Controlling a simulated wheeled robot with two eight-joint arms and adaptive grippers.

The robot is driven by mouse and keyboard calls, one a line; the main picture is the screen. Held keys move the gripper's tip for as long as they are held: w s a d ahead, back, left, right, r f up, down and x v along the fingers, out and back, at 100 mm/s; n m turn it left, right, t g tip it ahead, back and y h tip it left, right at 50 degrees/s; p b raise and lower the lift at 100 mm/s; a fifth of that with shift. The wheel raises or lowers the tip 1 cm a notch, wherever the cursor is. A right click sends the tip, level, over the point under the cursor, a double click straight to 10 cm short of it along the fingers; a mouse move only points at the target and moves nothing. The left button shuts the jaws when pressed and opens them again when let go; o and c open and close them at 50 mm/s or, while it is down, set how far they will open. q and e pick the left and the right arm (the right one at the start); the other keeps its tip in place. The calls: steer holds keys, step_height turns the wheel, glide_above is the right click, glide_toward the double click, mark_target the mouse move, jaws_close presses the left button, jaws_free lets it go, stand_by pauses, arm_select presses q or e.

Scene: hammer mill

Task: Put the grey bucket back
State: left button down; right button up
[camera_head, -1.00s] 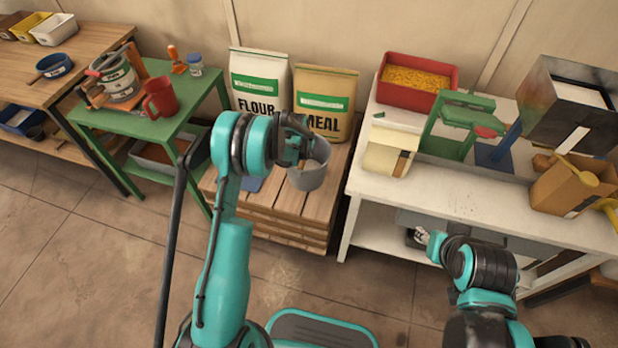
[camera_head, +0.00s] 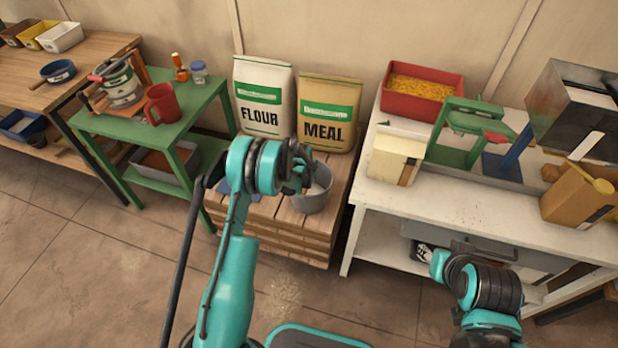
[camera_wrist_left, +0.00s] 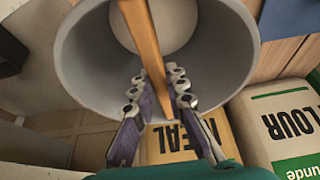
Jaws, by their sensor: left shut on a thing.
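The grey bucket (camera_head: 314,190) is upright at the front right of the slatted wooden platform (camera_head: 270,235), in front of the meal bag. I cannot tell whether its base touches the slats. In the left wrist view I look down into the bucket (camera_wrist_left: 80,60), with a wooden bar (camera_wrist_left: 146,45) across its mouth. My left gripper (camera_head: 300,172) is at the bucket's upper left. Its fingers (camera_wrist_left: 155,95) are shut on the wooden bar in the wrist view. My right gripper (camera_head: 458,248) is low in front of the white table; its fingers are unclear.
The flour bag (camera_head: 263,95) and meal bag (camera_head: 328,112) stand at the platform's back. The white table (camera_head: 400,195) is close on the right. The green table (camera_head: 190,125) with a red jug (camera_head: 161,104) is on the left.

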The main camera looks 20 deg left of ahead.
arm_select(q)
steer(key=c, duration=1.5)
jaws_free()
steer(key=shift+f, duration=0.1)
steer(key=shift+c, duration=0.2)
steer(key=s+d+r+p, duration=0.1)
steer(key=s+r, duration=0.4)
steer(key=r, duration=0.5)
steer(key=s+r+t+p, duration=0.1)
steer(key=s+r+p, duration=0.1)
steer(key=s+r, duration=0.65)
steer(key=s+d+r+p, duration=0.1)
steer(key=s+r, duration=0.2)
steer(key=r, duration=1)
steer(key=s+r+t, duration=0.1)
steer(key=s+r, duration=0.1)
steer(key=s, duration=0.8)
steer(key=s+d+r, duration=0.1)
steer(key=s+r, duration=0.1)
steer(key=s, duration=0.8)
steer(key=shift+s+r+t, duration=0.15)
steer(key=shift+s+t, duration=0.1)
steer(key=shift+t, duration=0.15)
